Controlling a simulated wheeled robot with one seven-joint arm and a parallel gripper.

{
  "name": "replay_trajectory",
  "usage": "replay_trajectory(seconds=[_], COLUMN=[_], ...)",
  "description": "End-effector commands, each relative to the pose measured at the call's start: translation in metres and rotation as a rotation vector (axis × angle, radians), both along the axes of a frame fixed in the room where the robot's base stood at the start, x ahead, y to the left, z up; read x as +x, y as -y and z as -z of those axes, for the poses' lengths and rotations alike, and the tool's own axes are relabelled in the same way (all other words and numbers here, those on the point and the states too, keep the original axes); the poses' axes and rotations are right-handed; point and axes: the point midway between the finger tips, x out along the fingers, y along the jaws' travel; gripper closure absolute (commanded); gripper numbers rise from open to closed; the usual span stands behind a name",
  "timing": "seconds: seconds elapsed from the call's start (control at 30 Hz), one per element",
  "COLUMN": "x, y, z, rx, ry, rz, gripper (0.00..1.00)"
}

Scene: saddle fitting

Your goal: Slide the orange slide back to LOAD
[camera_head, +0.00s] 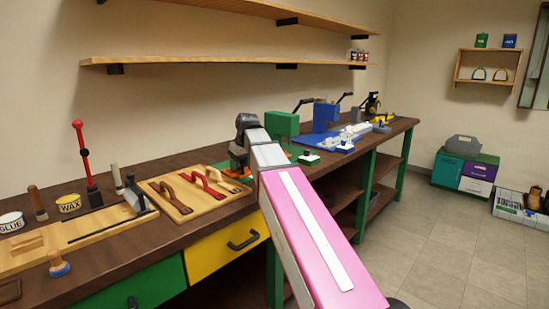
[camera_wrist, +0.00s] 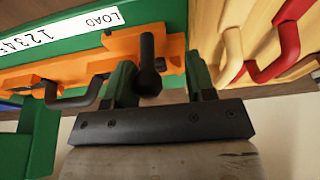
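The orange slide (camera_wrist: 110,50) runs along a green fixture in the wrist view. A black upright peg (camera_wrist: 148,65) stands on it, and a dark bent handle (camera_wrist: 80,95) is to the left. A white LOAD label (camera_wrist: 100,22) and a numbered scale (camera_wrist: 30,40) are on the green face above. My gripper (camera_wrist: 160,80) is open, with the peg between its fingers, nearer the left finger. A gap shows on the right side; contact on the left cannot be told. In the head view the orange part (camera_head: 237,152) is partly hidden behind my arm.
A wooden board (camera_head: 185,205) with red, brown and pale handles lies left of the fixture; these handles also show at the wrist view's upper right (camera_wrist: 275,45). A green press (camera_head: 283,125) and a blue press (camera_head: 325,115) stand farther along the bench.

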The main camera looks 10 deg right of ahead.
Motion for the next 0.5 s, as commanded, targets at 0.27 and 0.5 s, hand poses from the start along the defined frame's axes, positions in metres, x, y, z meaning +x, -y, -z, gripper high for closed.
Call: replay_trajectory(seconds=[0.27, 0.5], x=[0.0000, 0.0003], y=[0.0008, 0.0019], z=[0.0002, -0.0022], rx=[-0.002, -0.005], ry=[0.002, 0.003], rz=[0.001, 0.003], gripper=[0.49, 0.49])
